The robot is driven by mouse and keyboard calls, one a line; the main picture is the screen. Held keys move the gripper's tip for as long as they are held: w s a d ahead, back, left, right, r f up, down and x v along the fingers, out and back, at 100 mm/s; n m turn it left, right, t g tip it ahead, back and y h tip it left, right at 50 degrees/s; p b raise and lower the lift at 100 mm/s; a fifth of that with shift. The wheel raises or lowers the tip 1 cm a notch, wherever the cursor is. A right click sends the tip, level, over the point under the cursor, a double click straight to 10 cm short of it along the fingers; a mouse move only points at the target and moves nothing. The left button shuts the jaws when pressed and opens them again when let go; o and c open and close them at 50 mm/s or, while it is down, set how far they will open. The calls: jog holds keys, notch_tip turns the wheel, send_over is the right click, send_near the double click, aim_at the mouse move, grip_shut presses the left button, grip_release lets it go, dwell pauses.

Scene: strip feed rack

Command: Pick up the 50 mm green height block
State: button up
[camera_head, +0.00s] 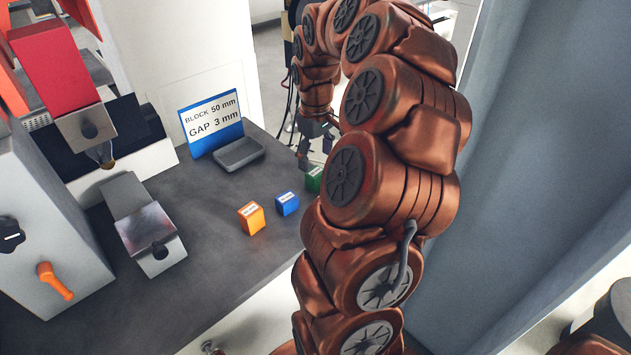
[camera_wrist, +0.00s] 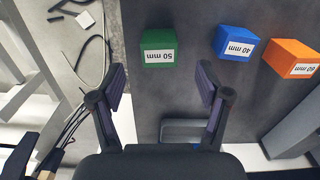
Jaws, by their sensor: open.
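The green height block (camera_wrist: 158,46) carries a white "50 mm" label and stands on the dark bench top. In the wrist view it lies ahead of and between the open fingers of my gripper (camera_wrist: 163,85), touching neither. In the head view the green block (camera_head: 314,178) is partly hidden behind my arm, and my gripper (camera_head: 316,150) hangs just above and behind it. My gripper is open and empty. A blue block (camera_wrist: 236,43) labelled "40 mm" and an orange block (camera_wrist: 291,58) labelled "60 mm" stand to its right in the wrist view.
A blue sign (camera_head: 211,122) reading "BLOCK 50 mm, GAP 3 mm" stands behind a small grey tray (camera_head: 239,153) on the bench. A machine with an orange lever (camera_head: 55,281) stands at left. Bare bench top (camera_head: 215,265) lies in front of the blocks. Loose cables (camera_wrist: 92,60) show beyond the bench.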

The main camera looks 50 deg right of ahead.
aim_at(316, 172)
jog(key=shift+d+f+p, duration=0.1)
jog(key=shift+f+p, duration=0.55)
jog(key=shift+f, duration=3.05)
grip_shut()
